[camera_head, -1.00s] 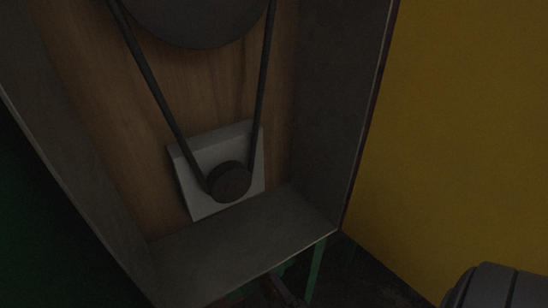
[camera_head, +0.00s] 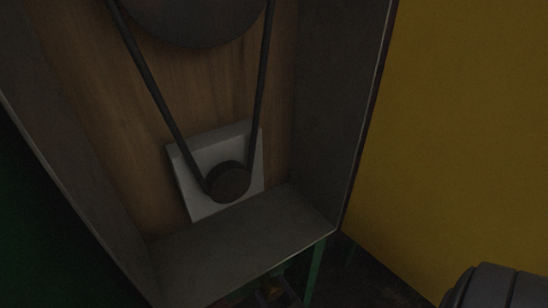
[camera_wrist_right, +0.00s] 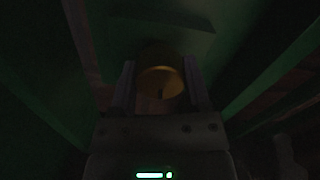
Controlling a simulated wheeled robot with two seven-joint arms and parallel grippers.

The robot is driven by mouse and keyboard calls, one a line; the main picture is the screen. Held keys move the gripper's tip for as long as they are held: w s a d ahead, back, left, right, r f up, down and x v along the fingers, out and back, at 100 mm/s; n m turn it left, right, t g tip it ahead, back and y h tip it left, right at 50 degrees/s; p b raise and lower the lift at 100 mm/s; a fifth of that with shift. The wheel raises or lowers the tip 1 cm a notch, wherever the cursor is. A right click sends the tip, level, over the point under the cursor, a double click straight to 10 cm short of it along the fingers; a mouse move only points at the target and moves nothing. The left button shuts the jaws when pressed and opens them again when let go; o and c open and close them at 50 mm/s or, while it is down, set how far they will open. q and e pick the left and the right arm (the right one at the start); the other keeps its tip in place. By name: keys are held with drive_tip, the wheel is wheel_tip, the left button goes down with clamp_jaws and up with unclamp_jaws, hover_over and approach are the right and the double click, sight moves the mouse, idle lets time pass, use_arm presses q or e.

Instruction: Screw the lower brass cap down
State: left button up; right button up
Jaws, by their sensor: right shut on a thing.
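In the right wrist view, a brass cap (camera_wrist_right: 160,82) shows as a dim golden round piece with a dark middle. My right gripper (camera_wrist_right: 159,88) has one finger on each side of it and is shut on it. The view is very dark, so the cap's thread and seat cannot be made out. In the head view, my right gripper (camera_head: 273,291) shows only as a small dark patch below the casing's lower edge. The cap cannot be told apart there. My left gripper is not in view.
An open grey metal casing (camera_head: 245,243) with a wooden back holds a belt (camera_head: 160,98), a large pulley (camera_head: 200,15) and a small pulley (camera_head: 229,181) on a white plate (camera_head: 200,157). A yellow panel (camera_head: 460,130) stands at right. A green leg (camera_head: 315,268) stands below the casing.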

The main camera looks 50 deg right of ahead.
drive_tip(key=m, duration=0.7)
idle(0.6)
drive_tip(key=o, duration=1.3)
